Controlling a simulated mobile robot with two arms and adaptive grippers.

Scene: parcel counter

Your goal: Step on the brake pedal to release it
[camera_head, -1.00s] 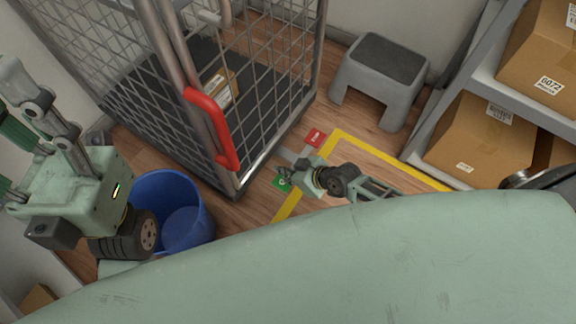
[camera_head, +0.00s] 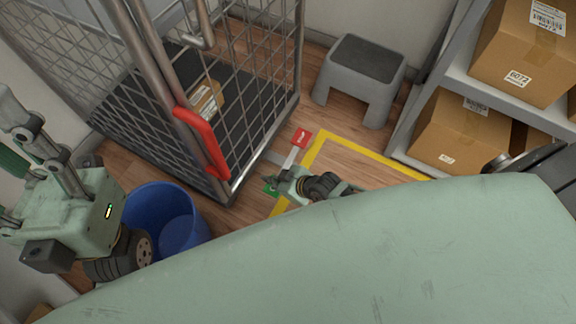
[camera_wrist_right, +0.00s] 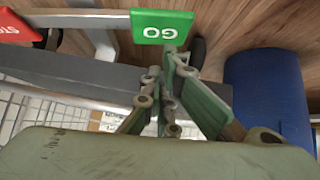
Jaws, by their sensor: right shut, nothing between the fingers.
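The brake pedal is a bar at the cart's lower edge with a red STOP pad (camera_head: 302,138) and a green GO pad (camera_head: 270,188). In the right wrist view the GO pad (camera_wrist_right: 162,26) is near the top centre and the STOP pad (camera_wrist_right: 18,28) is cut by the left edge. My right gripper (camera_head: 281,183) is shut and empty, close beside the GO pad; I cannot tell if it touches. The wire roll cart (camera_head: 240,85) has a red handle piece. My left gripper (camera_head: 20,140) is at the left edge with fingertips cut off.
A blue bin (camera_head: 168,218) stands left of the pedal, by my left arm. A grey step stool (camera_head: 362,72) is at the back. A shelf with cardboard boxes (camera_head: 462,132) stands right. Yellow tape (camera_head: 375,155) marks the floor, with open wood floor around it.

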